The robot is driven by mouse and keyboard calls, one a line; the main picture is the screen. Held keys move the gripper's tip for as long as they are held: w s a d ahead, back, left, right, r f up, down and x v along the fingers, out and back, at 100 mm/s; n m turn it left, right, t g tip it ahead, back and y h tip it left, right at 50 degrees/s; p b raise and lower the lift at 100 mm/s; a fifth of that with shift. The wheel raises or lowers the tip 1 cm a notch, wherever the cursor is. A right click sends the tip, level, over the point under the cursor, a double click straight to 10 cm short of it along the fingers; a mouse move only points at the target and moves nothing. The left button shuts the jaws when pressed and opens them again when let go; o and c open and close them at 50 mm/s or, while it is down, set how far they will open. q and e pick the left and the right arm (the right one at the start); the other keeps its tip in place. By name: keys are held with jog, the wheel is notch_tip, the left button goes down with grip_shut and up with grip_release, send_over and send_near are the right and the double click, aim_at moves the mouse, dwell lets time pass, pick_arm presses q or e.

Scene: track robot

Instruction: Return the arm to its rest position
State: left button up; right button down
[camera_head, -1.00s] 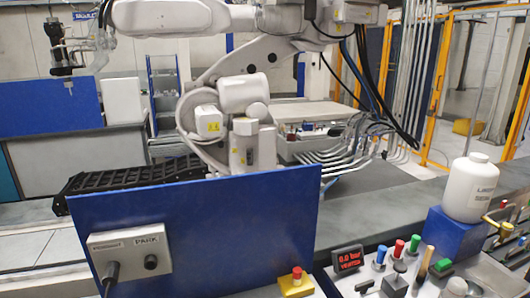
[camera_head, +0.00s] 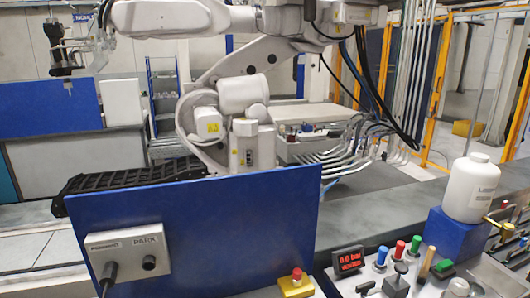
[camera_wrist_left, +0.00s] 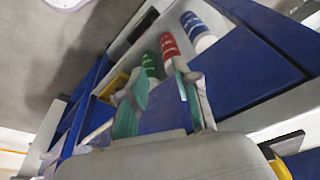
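A large white robot arm (camera_head: 245,95) stands behind a blue panel (camera_head: 220,225), its upper link reaching left to a dark tool head (camera_head: 65,50). A grey control box (camera_head: 128,255) is fixed to the panel's front left. Its right side is labelled PARK above a black knob (camera_head: 149,262); a black handle or plug (camera_head: 107,275) is on its left side. My left gripper (camera_wrist_left: 162,88) shows only in the left wrist view. Its teal-padded fingers are apart, with nothing visible between them. My right gripper is in neither view.
A console at the lower right carries a red-lit display (camera_head: 348,260), coloured knobs and levers. A yellow box with a red button (camera_head: 296,284) is by the panel. A white bottle (camera_head: 470,188) stands on a blue block (camera_head: 458,232). Green, red and blue labelled items show in the wrist view.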

pick_arm(q)
notch_tip(320, 180, down, 14)
jog(key=s+b, duration=0.1)
jog(key=s, duration=0.1)
jog(key=s+a+f+g+b, duration=0.2)
jog(key=s+a+f, duration=0.1)
jog(key=s+f, duration=1.4)
notch_tip(320, 180, down, 4)
jog(key=shift+s+f+b, duration=0.2)
jog(key=shift+s+b, duration=0.1)
jog(key=shift+s, duration=0.05)
jog(key=shift+a, duration=0.1)
